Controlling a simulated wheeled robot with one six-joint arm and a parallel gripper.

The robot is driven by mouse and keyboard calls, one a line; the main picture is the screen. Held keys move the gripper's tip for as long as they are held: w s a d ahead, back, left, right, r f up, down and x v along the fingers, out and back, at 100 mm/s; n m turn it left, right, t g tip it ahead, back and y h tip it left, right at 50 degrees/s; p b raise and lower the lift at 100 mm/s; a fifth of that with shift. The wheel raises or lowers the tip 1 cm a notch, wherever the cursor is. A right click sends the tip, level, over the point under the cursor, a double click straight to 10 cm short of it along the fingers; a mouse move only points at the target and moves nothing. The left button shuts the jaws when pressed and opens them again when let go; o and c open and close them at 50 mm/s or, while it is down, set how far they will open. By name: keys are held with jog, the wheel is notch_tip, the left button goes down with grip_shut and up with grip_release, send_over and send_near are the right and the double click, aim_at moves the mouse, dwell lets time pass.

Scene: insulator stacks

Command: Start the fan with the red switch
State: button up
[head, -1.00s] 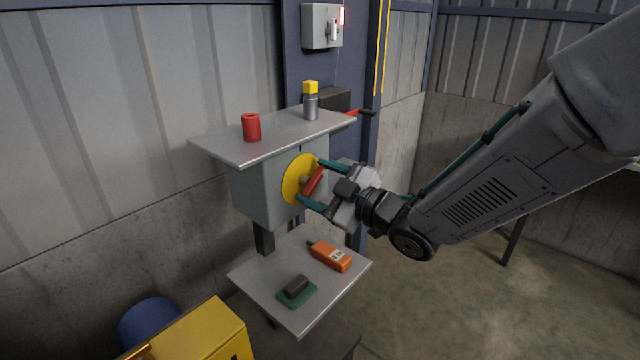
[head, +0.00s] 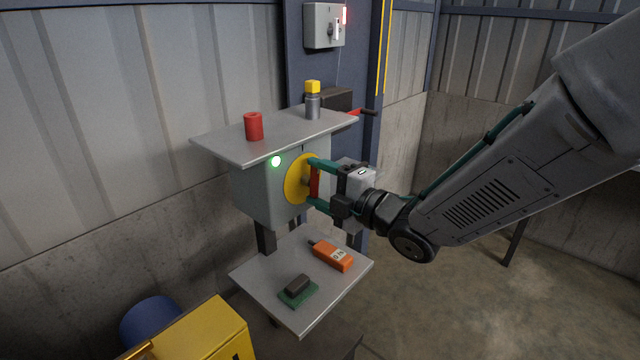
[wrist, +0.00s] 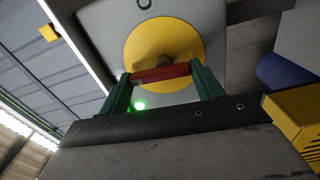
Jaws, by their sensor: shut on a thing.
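The red switch handle (head: 314,181) sits in front of a yellow disc (head: 294,186) on the front of a grey box (head: 257,192). In the head view the handle stands close to upright. My gripper (head: 313,183) is shut on the handle, with one green finger at each end of it. The wrist view shows the red handle (wrist: 161,73) between both fingertips, with the yellow disc (wrist: 190,38) behind it. A green lamp (head: 276,161) glows on the box front. I cannot make out a fan.
A shelf (head: 215,140) above the box carries a red cylinder (head: 254,126) and a yellow-capped bottle (head: 313,101). A lower shelf (head: 262,276) holds an orange handheld device (head: 333,256) and a dark block on a green pad (head: 298,290). A yellow case (head: 205,338) stands at the front.

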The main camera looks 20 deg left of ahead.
jog(key=shift+s+f+n, duration=0.1)
jog(key=shift+n, duration=0.4)
jog(key=o, duration=1)
jog(key=v, duration=0.7)
jog(key=shift+s+d, duration=0.1)
jog(key=shift+d, duration=0.3)
